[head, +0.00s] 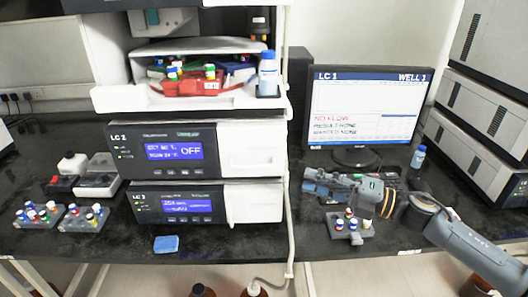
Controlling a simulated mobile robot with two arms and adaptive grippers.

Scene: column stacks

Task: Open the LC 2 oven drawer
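The unit labelled LC 2 (170,150) with a blue display reading OFF stands in the middle of the stack. Its white front panel (251,150), on the right side of the unit, looks flush and shut. My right gripper (309,181) is to the right of the stack, in front of the monitor, with its fingers pointing left toward the stack. Its fingers look apart, with nothing between them. It is clear of the white panel. My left gripper is not in view.
Another unit (175,205) sits below, and an open tray (130,98) with vials and a bottle (268,75) above. A vial rack (349,229) stands below my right gripper. A monitor (361,105) is behind it. A tube runs down the stack's right edge. A blue sponge (166,244) lies in front.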

